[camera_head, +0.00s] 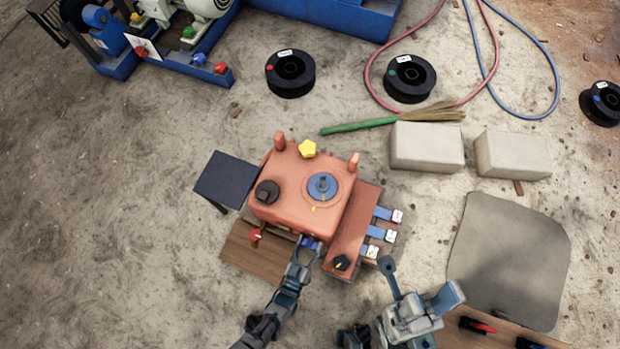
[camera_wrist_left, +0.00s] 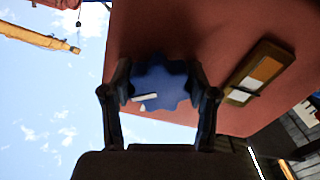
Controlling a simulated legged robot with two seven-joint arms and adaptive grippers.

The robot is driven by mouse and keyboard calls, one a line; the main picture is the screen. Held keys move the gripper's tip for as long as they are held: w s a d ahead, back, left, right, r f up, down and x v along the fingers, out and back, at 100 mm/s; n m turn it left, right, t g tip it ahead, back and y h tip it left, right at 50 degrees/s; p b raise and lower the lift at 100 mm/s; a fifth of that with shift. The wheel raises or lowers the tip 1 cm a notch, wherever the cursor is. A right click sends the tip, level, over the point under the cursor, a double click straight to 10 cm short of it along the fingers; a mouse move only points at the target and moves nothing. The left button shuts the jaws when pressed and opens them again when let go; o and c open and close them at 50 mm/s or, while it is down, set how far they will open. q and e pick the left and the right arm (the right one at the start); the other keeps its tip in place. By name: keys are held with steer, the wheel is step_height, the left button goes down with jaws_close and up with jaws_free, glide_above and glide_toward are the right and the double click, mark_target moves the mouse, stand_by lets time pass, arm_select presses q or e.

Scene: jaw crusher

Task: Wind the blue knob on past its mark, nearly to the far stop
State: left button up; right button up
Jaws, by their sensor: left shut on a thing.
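The blue knob (camera_wrist_left: 160,82) is star-shaped and fills the middle of the left wrist view, on the underside or front face of the red housing (camera_wrist_left: 215,35). My left gripper (camera_wrist_left: 160,92) is shut on it, one finger at each side. A white line shows low on the knob, with a small pale mark just below it. In the head view the knob (camera_head: 309,242) is a small blue patch at the housing's lower edge, mostly hidden by my left gripper (camera_head: 306,246). My right gripper (camera_head: 420,302) is at the lower right, apart from the machine; its jaws are unclear.
A panel with an orange and white window (camera_wrist_left: 258,72) is right of the knob. The housing also carries a yellow knob (camera_head: 308,149), a blue dial (camera_head: 322,186), a black knob (camera_head: 267,192) and a red knob (camera_head: 255,235). Blue-and-white levers (camera_head: 382,234) stick out right.

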arm_select(q)
steer(key=m, duration=0.5)
steer(key=shift+w+a+r, duration=0.1)
steer(key=shift+w+a, duration=0.05)
steer(key=shift+a, duration=0.1)
steer(key=m, duration=0.3)
steer(key=shift+m, duration=0.4)
steer(key=shift+d+r+m, duration=0.1)
steer(key=shift+d+m, duration=0.05)
steer(key=shift+m, duration=0.95)
steer(key=shift+d, duration=0.1)
steer(key=o, duration=1.1)
steer(key=shift+c, duration=0.2)
steer(key=shift+o, duration=0.5)
